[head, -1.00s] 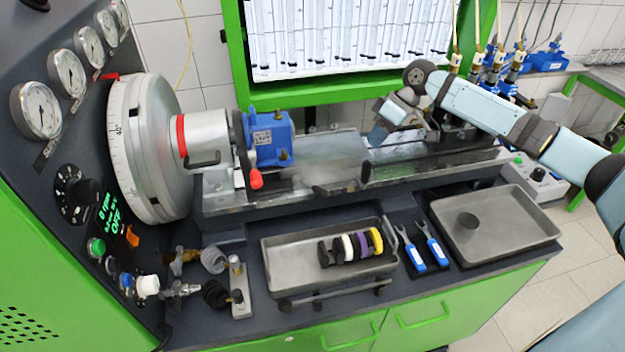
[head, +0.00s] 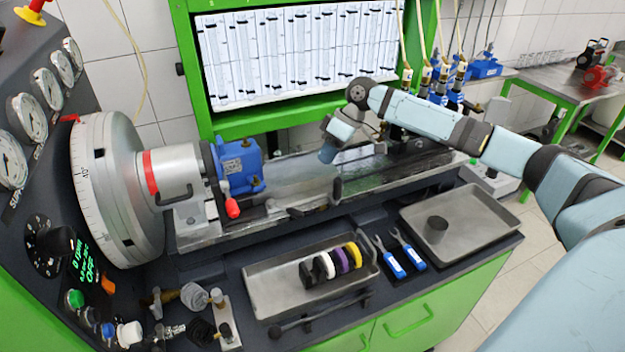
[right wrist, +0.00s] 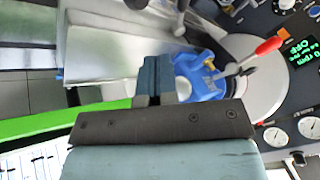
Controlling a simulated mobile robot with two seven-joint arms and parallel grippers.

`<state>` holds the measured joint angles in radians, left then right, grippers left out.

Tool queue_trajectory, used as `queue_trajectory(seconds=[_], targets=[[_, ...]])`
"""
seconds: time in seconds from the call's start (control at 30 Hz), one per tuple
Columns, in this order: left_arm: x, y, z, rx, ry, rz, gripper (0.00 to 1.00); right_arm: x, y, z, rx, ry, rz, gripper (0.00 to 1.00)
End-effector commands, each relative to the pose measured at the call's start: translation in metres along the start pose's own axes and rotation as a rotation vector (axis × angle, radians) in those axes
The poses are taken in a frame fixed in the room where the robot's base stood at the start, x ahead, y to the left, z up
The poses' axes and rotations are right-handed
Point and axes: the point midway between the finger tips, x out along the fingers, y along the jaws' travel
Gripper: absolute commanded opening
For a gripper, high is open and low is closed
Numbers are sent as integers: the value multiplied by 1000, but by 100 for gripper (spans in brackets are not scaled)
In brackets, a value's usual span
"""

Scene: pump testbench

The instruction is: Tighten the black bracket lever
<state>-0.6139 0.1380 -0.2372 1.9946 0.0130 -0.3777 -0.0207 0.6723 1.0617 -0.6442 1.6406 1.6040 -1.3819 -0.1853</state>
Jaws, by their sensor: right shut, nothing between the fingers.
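The blue pump (head: 238,168) sits in a black bracket (head: 211,178) beside the large grey dial drum. A lever with a red tip (head: 232,207) hangs at the bracket's front; the red tip also shows in the right wrist view (right wrist: 268,46), beside the blue pump (right wrist: 198,82). A black upright handle (head: 336,189) stands on the rail's front edge farther right. My right gripper (head: 328,153) is above the metal bed, right of the pump and apart from the lever. Its fingers (right wrist: 155,78) are shut and empty. My left gripper is out of view.
A metal tray (head: 262,292) with several coloured rings lies in front of the rail. Blue-handled wrenches (head: 405,256) lie beside it. The bed (head: 300,170) between pump and gripper is clear.

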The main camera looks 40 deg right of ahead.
Motion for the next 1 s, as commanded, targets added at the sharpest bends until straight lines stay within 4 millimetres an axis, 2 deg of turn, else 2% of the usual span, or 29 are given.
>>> queue_trajectory(seconds=[0.5, 0.7, 1.0], targets=[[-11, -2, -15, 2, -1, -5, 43, 97, -5, 0, -2, -2, -2, 0], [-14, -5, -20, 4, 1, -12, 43, 115, -23, 5, -1, -2, -1, 0], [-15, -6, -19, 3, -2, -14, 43, 122, -28, 6, 0, 0, -1, 0]])
